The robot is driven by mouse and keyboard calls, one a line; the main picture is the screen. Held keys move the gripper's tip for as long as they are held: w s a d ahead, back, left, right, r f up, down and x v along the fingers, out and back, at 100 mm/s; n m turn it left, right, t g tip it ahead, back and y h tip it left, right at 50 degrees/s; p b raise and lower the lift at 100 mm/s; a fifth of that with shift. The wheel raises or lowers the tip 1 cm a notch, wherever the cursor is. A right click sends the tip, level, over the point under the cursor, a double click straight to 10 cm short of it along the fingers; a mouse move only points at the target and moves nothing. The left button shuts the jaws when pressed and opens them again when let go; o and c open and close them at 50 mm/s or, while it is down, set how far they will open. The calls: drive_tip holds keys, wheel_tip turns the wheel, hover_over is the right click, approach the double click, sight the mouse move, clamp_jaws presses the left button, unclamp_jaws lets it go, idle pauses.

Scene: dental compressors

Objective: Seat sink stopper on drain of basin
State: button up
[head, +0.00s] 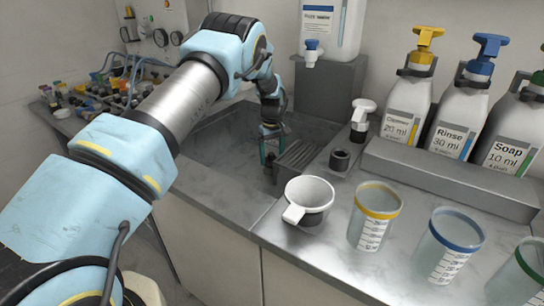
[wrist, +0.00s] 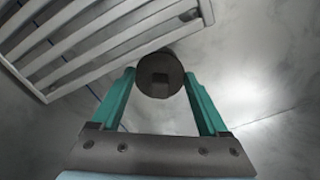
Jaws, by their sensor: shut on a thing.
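My gripper (head: 269,142) reaches down into the grey sink basin (head: 213,135) beside the counter. In the wrist view its two green fingers (wrist: 160,80) are closed around a dark round stopper (wrist: 160,68) with a small square knob on top. The stopper sits between the fingertips. In the head view it is mostly hidden by the fingers. I cannot make out the drain in either view, and I cannot tell whether the stopper touches the basin floor.
A slatted rack (head: 298,156) is close to the right of my gripper; it also fills the wrist view's upper left (wrist: 75,45). A white handled cup (head: 308,194), a dark cylinder (head: 340,159) and several measuring cups (head: 374,218) stand on the counter. Pump bottles (head: 407,108) stand behind.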

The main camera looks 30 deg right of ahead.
drive_tip(key=shift+f+b, duration=0.7)
drive_tip(key=shift+f, duration=0.4)
drive_tip(key=shift+f, duration=0.1)
drive_tip(key=shift+f+b, duration=0.4)
drive_tip(key=shift+f, duration=0.05)
drive_tip(key=o, duration=1.2)
drive_tip(key=shift+o, duration=0.2)
drive_tip(key=shift+r, duration=0.15)
